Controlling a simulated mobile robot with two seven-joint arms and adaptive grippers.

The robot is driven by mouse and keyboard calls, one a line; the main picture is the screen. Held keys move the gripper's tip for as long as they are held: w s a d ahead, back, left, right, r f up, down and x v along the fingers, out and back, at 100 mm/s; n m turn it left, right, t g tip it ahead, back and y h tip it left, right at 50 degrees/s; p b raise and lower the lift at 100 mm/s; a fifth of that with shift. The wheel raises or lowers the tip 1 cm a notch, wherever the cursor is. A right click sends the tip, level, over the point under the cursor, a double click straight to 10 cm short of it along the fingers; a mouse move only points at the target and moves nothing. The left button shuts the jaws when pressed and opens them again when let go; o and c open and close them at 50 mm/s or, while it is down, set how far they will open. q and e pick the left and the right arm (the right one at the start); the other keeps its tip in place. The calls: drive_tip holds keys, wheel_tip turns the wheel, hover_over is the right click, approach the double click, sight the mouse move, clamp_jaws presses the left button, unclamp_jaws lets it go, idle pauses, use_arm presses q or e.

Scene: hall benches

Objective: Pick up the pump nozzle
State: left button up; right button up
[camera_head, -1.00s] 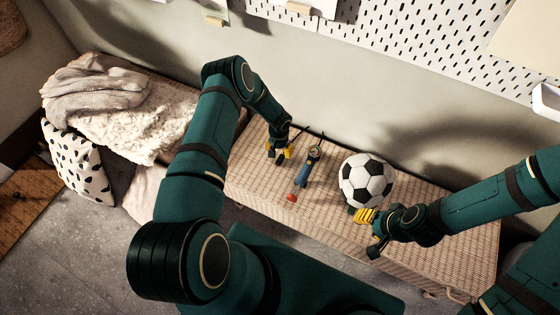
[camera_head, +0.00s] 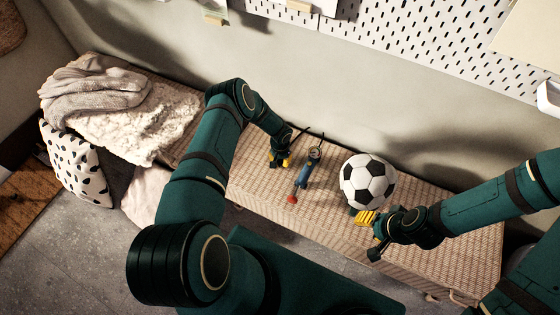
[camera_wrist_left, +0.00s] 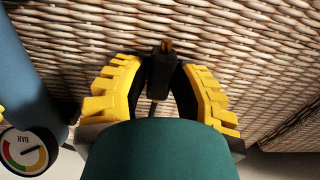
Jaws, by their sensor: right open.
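The pump nozzle (camera_wrist_left: 161,72), a small black piece with a brass tip, sits between the fingers of my left gripper (camera_wrist_left: 158,84) in the left wrist view. The dark inner pads press against both its sides, close above the woven surface. In the head view my left gripper (camera_head: 279,160) is beside the blue hand pump (camera_head: 304,179) and hides the nozzle. The pump has a round gauge (camera_head: 315,153) and a red end (camera_head: 292,199). My right gripper (camera_head: 368,217) is open at the front of the soccer ball (camera_head: 367,181).
The woven bench (camera_head: 330,215) carries the pump and ball, with a wall and pegboard (camera_head: 420,45) behind. Blankets (camera_head: 125,110) lie at the left end, with a spotted cushion (camera_head: 75,168) in front. A thin black hose runs behind the pump.

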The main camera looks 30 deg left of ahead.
use_arm(q)
clamp_jaws()
wheel_tip(320, 180, up, 10)
drive_tip(key=p, duration=0.2)
drive_tip(key=shift+p, duration=0.3)
drive_tip(key=d+r+t+p, duration=0.2)
drive_tip(key=d+r+p, duration=0.1)
drive_tip(key=r+p, duration=0.3)
drive_tip(key=shift+d+r+p, duration=0.2)
drive_tip(key=shift+r+p, duration=0.1)
drive_tip(key=shift+r, duration=0.55)
drive_tip(key=shift+d+r, duration=0.1)
drive_tip(key=shift+d, duration=0.05)
idle(0.5)
